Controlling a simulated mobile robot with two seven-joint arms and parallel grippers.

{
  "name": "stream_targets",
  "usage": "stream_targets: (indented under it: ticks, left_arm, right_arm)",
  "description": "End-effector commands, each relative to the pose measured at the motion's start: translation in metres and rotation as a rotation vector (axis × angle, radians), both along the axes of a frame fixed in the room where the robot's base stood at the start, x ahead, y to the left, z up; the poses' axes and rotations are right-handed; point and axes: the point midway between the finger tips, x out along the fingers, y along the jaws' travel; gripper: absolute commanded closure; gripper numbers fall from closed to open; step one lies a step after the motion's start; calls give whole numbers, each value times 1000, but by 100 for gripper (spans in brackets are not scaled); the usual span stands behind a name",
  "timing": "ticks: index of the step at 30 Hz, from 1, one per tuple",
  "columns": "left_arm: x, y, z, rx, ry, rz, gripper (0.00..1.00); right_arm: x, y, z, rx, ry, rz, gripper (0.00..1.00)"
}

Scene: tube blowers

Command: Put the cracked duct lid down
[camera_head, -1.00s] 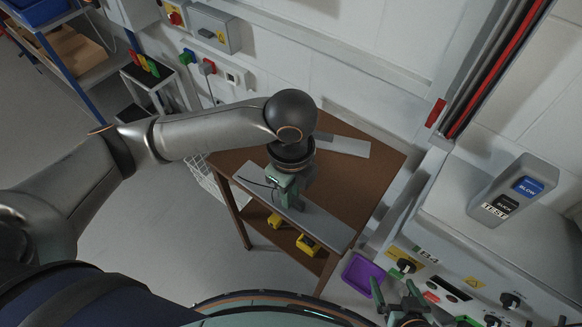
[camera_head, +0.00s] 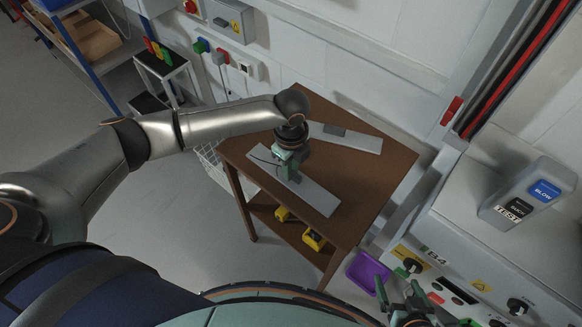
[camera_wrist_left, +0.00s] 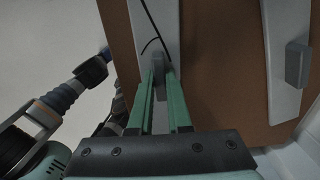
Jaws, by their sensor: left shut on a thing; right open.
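The cracked duct lid (camera_head: 315,194) is a long flat grey strip with a dark crack line near its left end. My left gripper (camera_head: 287,172) points down and is shut on its handle. The wrist view shows the gripper (camera_wrist_left: 159,82) around the handle, with the lid (camera_wrist_left: 169,28) and its black crack beyond. The lid is level over the left part of the brown table (camera_head: 375,190), on it or just above; I cannot tell if it touches. My right gripper (camera_head: 404,304) is open and empty at the lower right edge.
A second grey lid (camera_head: 362,143) with a dark handle lies at the table's back, apart from the held one. Yellow items (camera_head: 313,239) sit on the lower shelf. A purple tray (camera_head: 368,272) and the grey machine (camera_head: 450,250) stand to the right. Bare tabletop lies between the lids and rightward.

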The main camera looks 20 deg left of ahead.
Motion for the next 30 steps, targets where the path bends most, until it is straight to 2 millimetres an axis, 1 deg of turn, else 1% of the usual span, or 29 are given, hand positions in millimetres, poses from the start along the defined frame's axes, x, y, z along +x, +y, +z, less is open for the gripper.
stream_targets:
  ticks: [8,9,15,17,25,28,30]
  left_arm:
    - [0,0,-1,0,-1,0,100]
    - [0,0,-2,0,-1,0,81]
    - [0,0,-2,0,0,0,59]
    - [0,0,-2,0,0,0,54]
    - [0,0,1,0,-1,1,54]
    - [1,0,9,-1,-3,2,54]
    - [1,0,20,-1,-4,1,54]
  right_arm:
    - [0,0,0,0,0,0,3]
    - [0,0,0,0,0,0,3]
    - [0,0,0,0,-1,0,3]
    - [0,0,0,0,-1,0,3]
    - [0,0,1,0,-1,0,3]
    - [0,0,1,0,-1,0,3]
    - [0,0,2,0,-1,0,3]
